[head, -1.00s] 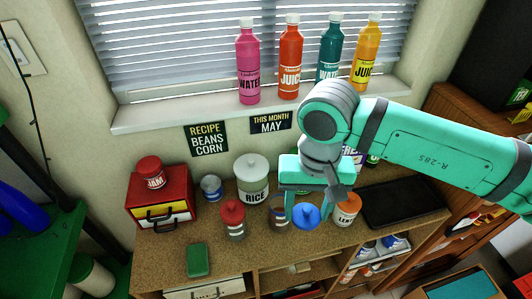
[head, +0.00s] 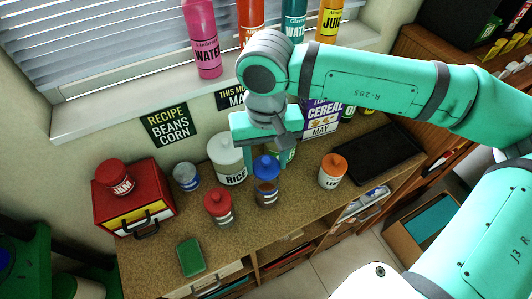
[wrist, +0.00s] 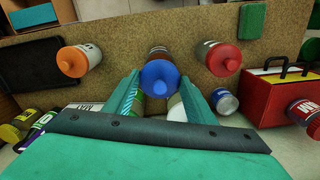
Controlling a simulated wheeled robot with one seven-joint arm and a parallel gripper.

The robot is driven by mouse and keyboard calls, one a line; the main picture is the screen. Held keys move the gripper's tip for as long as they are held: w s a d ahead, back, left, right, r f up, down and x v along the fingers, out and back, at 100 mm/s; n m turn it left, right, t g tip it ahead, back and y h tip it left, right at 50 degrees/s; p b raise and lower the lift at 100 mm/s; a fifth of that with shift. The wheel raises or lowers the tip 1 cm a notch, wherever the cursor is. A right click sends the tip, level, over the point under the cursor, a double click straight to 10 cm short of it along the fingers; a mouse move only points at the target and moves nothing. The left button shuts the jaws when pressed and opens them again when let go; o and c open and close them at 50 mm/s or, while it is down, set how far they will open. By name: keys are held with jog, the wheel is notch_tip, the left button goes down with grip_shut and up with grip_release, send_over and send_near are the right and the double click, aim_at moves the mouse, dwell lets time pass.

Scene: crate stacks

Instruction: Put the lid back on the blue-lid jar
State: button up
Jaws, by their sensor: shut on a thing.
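My gripper (head: 267,168) points down over the counter and is shut on the blue lid (head: 266,164), a finger on each side. The glass jar (head: 266,192) with brown contents is directly below the lid and upright. In the wrist view the lid (wrist: 160,78) lines up with the jar (wrist: 158,50) and covers its mouth. I cannot tell whether the lid rests on the rim or hovers just above it.
The red-lid jar (head: 218,206) stands close left, the orange-lid jar (head: 333,171) to the right. The white RICE canister (head: 227,158) and CEREAL box (head: 320,118) are behind. A green block (head: 191,257) lies near the front edge. Bare counter lies between the blue-lid and orange-lid jars.

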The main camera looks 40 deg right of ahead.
notch_tip(320, 180, down, 2)
jog(key=shift+a+f, duration=0.1)
jog(key=shift+f, duration=0.05)
jog(key=shift+s+f, duration=0.15)
jog(key=shift+f, duration=0.7)
jog(key=shift+f, duration=0.25)
dwell(1.7)
jog(key=o, duration=1.6)
